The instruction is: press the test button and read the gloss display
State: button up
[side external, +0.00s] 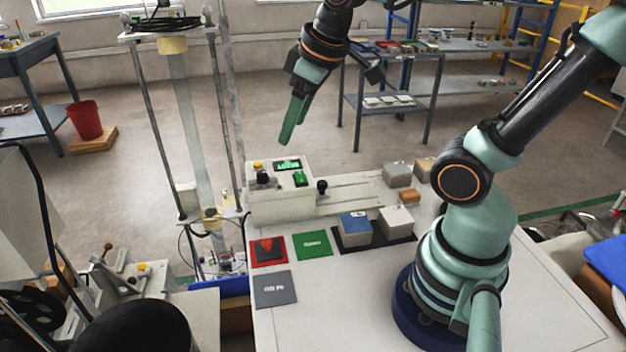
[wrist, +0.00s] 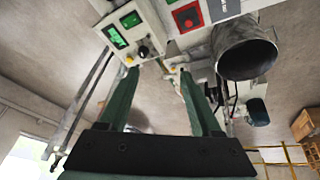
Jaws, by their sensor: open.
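A pale tester box (side external: 275,207) stands at the back left of the white bench. Its top carries a lit green display (side external: 287,164), a green button (side external: 301,178), a yellow button (side external: 257,166) and a black knob (side external: 263,177). The wrist view also shows the display (wrist: 115,37), green button (wrist: 130,20), yellow button (wrist: 129,59) and knob (wrist: 144,51). The display's writing is too small to read, and I cannot tell which control is the test button. My gripper (side external: 286,141) hangs above the box, apart from it; its fingers (wrist: 159,71) are open and empty.
A red tile (side external: 268,251), a green tile (side external: 312,245) and a grey tile (side external: 275,289) lie before the box. A black tray (side external: 346,243) holds blocks to their right. A tall metal-framed stand (side external: 190,130) rises close to the box's left.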

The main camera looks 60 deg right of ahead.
jog(key=m, duration=0.1)
jog(key=s, duration=0.1)
jog(key=s+f+m+t, duration=0.1)
jog(key=shift+s+a+f+m, duration=0.1)
jog(key=shift+s+a+m, duration=0.15)
jog(key=shift+m, duration=0.05)
